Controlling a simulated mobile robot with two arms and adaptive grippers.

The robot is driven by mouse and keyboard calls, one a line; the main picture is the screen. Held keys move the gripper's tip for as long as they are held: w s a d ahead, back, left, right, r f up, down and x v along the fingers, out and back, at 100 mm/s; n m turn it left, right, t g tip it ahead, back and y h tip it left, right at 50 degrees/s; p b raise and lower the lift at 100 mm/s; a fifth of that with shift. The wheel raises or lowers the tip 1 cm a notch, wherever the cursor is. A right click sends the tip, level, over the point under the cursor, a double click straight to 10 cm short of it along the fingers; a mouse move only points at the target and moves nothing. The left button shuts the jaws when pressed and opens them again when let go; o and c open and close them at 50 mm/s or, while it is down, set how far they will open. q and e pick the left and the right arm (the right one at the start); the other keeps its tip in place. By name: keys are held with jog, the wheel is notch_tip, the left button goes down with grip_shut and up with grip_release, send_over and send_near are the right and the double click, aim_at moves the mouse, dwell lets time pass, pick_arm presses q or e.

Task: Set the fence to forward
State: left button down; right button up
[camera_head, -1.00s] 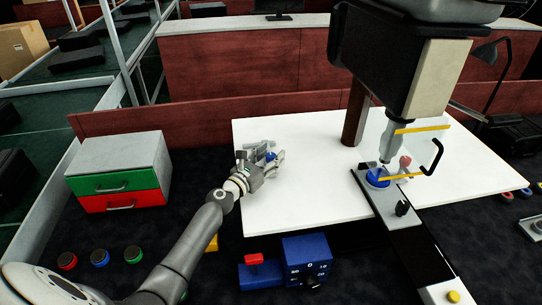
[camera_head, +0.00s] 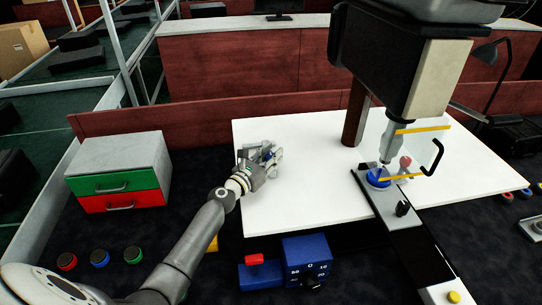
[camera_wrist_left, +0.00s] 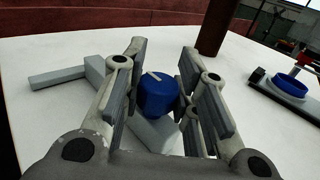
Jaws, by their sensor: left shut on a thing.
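A blue knob (camera_wrist_left: 158,97) with a pale line on its top sits between the fingers of my left gripper (camera_wrist_left: 163,60) in the left wrist view. The gripper is shut on the knob. The knob stands on a grey block (camera_wrist_left: 157,134), and a grey bar (camera_wrist_left: 57,77) angles off to the left on the white table. I take these grey parts to be the fence. In the head view my left gripper (camera_head: 268,155) is low over the left part of the table and hides most of the knob. My right gripper is not in view.
A press-like machine (camera_head: 420,80) with a blue ring (camera_head: 378,177) below its tool stands on the table's right. A blue control box (camera_head: 306,260) is at the table's front edge. A drawer unit (camera_head: 118,172) and several round buttons are at left. The table's middle is clear.

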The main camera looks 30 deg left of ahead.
pick_arm(q)
jog(key=w+d, duration=0.2)
jog(key=d, duration=0.1)
jog(key=w+d, duration=0.5)
jog(key=d, duration=0.1)
jog(key=shift+w+d+f+b, duration=0.1)
jog(key=shift+w+d+b, duration=0.05)
jog(key=shift+d+b, duration=0.25)
jog(key=c, duration=1.5)
grip_release()
jog(key=o, duration=0.4)
jog(key=shift+w+d, duration=0.15)
jog(key=shift+d, duration=0.05)
jog(key=shift+a, duration=0.2)
